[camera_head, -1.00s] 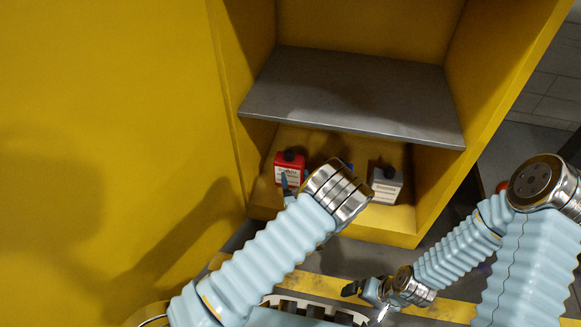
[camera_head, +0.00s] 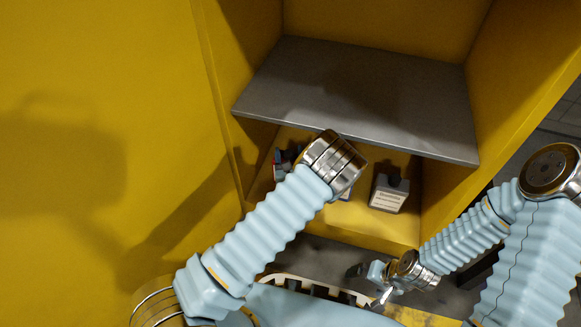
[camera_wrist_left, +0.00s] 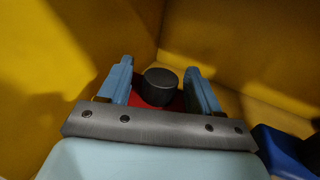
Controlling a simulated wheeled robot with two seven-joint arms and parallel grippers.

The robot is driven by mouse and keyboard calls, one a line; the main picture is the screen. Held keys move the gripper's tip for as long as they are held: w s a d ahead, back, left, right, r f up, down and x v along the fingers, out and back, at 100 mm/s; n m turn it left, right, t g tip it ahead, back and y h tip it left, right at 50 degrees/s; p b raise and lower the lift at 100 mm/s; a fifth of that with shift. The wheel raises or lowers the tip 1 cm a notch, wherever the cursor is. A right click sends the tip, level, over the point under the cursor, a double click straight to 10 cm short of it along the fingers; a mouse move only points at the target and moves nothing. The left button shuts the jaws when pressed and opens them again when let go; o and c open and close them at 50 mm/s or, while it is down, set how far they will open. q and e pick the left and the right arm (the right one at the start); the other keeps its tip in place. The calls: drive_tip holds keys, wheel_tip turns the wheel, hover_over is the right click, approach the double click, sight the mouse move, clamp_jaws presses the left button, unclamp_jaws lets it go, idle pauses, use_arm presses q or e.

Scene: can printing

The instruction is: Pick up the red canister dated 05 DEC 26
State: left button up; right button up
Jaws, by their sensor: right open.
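The red canister (camera_wrist_left: 139,101) stands on the cabinet's lower floor. In the left wrist view I look down on its black round cap (camera_wrist_left: 160,86); the gripper hides most of the red body. In the head view my left arm hides almost all of it. The date on it cannot be read. My left gripper (camera_wrist_left: 159,76) is open, with one blue finger on each side of the cap and small gaps showing. My right gripper (camera_head: 367,285) is open and empty, low in front of the cabinet.
A grey canister (camera_head: 388,196) with a white label stands to the right in the same compartment. A blue canister (camera_wrist_left: 283,148) is close right of my left gripper. A grey shelf (camera_head: 360,95) lies overhead, and yellow cabinet walls enclose the sides.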

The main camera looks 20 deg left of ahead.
use_arm(q)
clamp_jaws()
idle(0.5)
